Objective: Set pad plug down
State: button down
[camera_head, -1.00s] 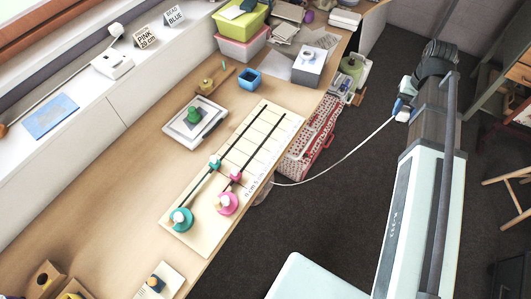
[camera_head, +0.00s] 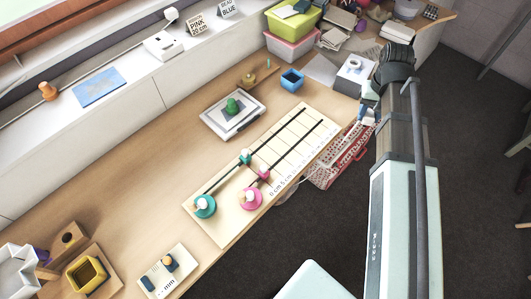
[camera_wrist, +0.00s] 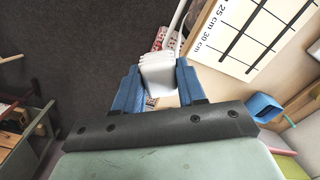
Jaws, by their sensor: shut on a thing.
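The white plug (camera_wrist: 158,74) with ribbed sides is between the blue fingers of my gripper (camera_wrist: 157,84) in the wrist view. A white cord (camera_wrist: 179,20) runs from it toward the top of that picture. In the head view my gripper (camera_head: 367,98) is beyond the right edge of the wooden table (camera_head: 130,160), near the red patterned crate (camera_head: 322,176); the plug is hard to make out there.
A ruled board (camera_head: 222,224) with black lines and teal and pink weights lies along the table's right edge. The left middle tabletop is clear.

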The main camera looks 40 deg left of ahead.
jog(key=s+a+f+n, duration=0.1)
jog(key=s+a+n, duration=1)
jog(key=s+a, duration=2.5)
jog(key=shift+s+d+f, duration=0.15)
jog(key=shift+d+f, duration=0.05)
jog(key=shift+f, duration=1.4)
jog(key=shift+s+d+f, duration=0.2)
jog(key=shift+f, duration=1.35)
jog(key=shift+s+d+f, duration=0.15)
jog(key=shift+d+f, duration=0.05)
jog(key=shift+f, duration=1.4)
jog(key=shift+f, duration=0.15)
jog(key=c, duration=0.6)
grip_release()
jog(key=shift+c, duration=0.2)
notch_tip(320, 180, up, 12)
